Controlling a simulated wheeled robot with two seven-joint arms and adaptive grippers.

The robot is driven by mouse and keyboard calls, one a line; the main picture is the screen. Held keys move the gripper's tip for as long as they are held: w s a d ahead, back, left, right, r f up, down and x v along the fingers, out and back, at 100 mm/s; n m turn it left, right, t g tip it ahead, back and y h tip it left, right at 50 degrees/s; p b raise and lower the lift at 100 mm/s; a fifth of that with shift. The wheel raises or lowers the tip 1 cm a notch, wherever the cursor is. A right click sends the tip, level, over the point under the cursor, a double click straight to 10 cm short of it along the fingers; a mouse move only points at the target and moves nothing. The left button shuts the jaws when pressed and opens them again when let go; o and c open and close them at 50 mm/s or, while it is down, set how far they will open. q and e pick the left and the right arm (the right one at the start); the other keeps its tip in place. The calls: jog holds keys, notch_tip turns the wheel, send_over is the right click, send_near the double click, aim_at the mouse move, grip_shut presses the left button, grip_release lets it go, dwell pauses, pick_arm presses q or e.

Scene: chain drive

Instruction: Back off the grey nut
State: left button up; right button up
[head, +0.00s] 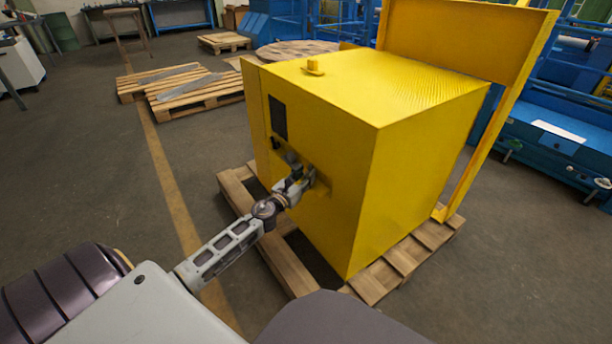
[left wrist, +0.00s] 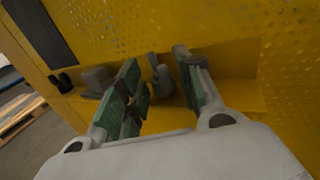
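My left gripper (head: 300,182) reaches the front face of the yellow machine housing (head: 325,125). In the left wrist view its two green-padded fingers (left wrist: 160,72) are apart, one on each side. A small grey piece (left wrist: 163,82) shows between and beyond the fingertips, in a recess of the yellow face. It may be the grey nut, but its shape is too dark and partly covered to be sure. I cannot tell whether the pads touch it. A second, blockier grey piece (left wrist: 97,80) sits just left of the left finger. My right gripper is not in view.
A small black knob (left wrist: 62,83) and a dark panel (head: 278,117) are on the yellow face near the gripper. The housing stands on a wooden pallet (head: 402,262). More pallets (head: 190,92) lie behind on the left.

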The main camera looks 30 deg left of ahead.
pick_arm(q)
jog(key=shift+w, duration=0.55)
jog(key=c, duration=0.7)
jog(key=shift+c, duration=0.2)
